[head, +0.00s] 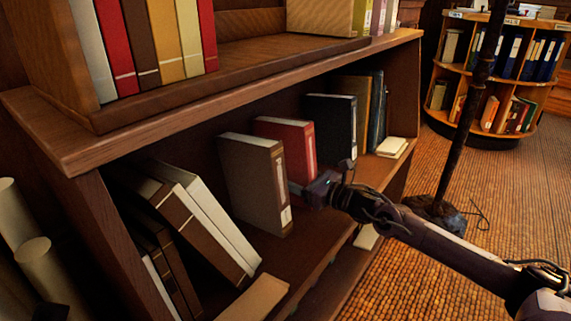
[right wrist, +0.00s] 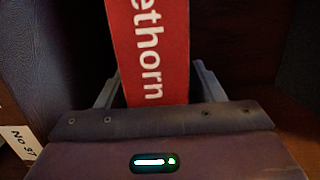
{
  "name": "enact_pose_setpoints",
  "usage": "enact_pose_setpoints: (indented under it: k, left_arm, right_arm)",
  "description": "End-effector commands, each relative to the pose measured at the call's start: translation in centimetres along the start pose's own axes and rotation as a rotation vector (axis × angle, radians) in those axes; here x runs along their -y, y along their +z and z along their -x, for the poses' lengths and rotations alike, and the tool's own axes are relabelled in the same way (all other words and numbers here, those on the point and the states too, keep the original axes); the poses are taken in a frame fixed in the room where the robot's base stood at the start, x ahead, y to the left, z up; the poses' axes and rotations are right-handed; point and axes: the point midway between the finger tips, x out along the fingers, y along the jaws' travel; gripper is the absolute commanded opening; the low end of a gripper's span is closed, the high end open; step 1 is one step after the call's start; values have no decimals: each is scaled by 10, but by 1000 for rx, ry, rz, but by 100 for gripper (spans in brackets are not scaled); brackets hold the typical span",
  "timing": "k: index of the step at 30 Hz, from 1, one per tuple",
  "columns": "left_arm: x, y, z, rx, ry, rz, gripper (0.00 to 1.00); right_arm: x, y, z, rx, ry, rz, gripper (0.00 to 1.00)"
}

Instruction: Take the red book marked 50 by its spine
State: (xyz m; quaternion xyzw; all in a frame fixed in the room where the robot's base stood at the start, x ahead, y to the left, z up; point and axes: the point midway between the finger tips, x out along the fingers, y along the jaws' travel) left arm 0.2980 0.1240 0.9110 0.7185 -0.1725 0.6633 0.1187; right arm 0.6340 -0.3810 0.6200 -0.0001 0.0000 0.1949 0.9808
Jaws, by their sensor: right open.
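A red book (head: 285,135) stands upright on the lower shelf, between a grey-brown book (head: 250,178) and a black binder (head: 328,122). Its red spine with white letters "ethorn" fills the middle of the right wrist view (right wrist: 152,50); no number 50 is readable. My right gripper (head: 297,188) is in front of this spine, near the shelf board. In the right wrist view its open fingers (right wrist: 157,85) stand one on either side of the spine, with visible gaps. Whether the fingertips reach past the spine's front face is hard to tell. My left gripper is not in view.
Tilted books (head: 205,225) lean at the left of the lower shelf. The upper shelf (head: 230,72) overhangs, with another red book (head: 116,50) on it. A dark surface with a white label (right wrist: 20,143) is close on the wrist view's left. A dark pole (head: 465,110) stands right.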

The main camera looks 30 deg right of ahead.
Motion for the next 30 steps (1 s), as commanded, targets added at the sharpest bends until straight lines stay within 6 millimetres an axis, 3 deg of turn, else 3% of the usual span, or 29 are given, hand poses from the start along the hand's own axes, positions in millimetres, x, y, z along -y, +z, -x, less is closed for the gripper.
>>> enact_pose_setpoints:
  k: [2,16,30]
  left_arm:
    - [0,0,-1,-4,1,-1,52]
    - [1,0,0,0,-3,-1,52]
    - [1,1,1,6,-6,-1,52]
  right_arm:
    - [0,0,0,0,0,0,60]
    - [0,0,0,0,0,0,0]
    - [2,7,0,12,-1,5,0]
